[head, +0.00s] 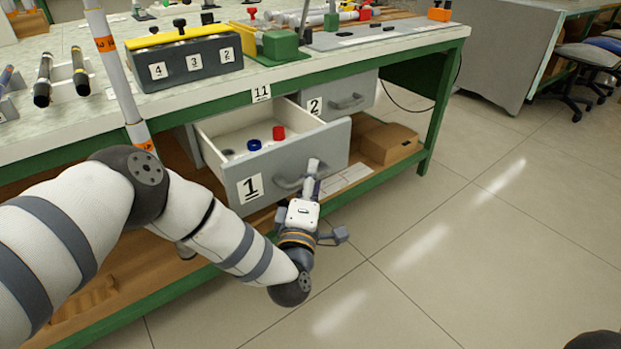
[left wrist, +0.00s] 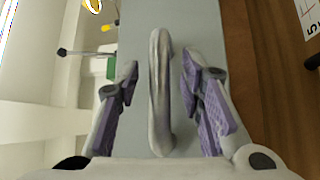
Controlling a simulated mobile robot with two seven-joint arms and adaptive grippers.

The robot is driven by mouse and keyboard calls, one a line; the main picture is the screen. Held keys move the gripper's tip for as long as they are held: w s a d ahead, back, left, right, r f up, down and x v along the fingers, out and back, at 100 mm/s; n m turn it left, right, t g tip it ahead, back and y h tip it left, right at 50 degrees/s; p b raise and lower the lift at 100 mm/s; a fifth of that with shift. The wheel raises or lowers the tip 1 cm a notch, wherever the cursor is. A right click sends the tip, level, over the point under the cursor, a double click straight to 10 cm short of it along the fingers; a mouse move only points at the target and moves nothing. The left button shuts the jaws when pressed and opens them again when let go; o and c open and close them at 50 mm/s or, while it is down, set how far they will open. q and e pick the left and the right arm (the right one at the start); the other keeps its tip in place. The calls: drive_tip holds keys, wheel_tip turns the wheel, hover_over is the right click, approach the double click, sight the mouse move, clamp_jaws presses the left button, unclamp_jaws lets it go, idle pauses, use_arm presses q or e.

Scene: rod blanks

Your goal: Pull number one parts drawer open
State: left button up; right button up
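The number one drawer (head: 285,165) stands pulled out from under the bench, its grey front marked "1". A red cap and a blue cap (head: 254,145) lie inside. Its grey bar handle (head: 288,183) is partly hidden by my left gripper (head: 310,176) in the head view. In the left wrist view the handle (left wrist: 160,95) stands between the two purple-padded fingers of my left gripper (left wrist: 160,75). The fingers are apart, with a gap on each side of the handle. My right gripper is out of view.
The number two drawer (head: 345,98) is shut beside it. A cardboard box (head: 390,143) sits on the lower shelf to the right. Numbered bins and tools stand on the bench top (head: 120,90). The floor (head: 450,240) to the right is clear.

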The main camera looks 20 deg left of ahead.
use_arm(q)
drive_tip(key=s+d+f, duration=0.1)
drive_tip(key=s, duration=1)
drive_tip(key=shift+s+d+f, duration=0.2)
drive_tip(key=shift+s+f, duration=0.1)
drive_tip(key=shift+s, duration=0.1)
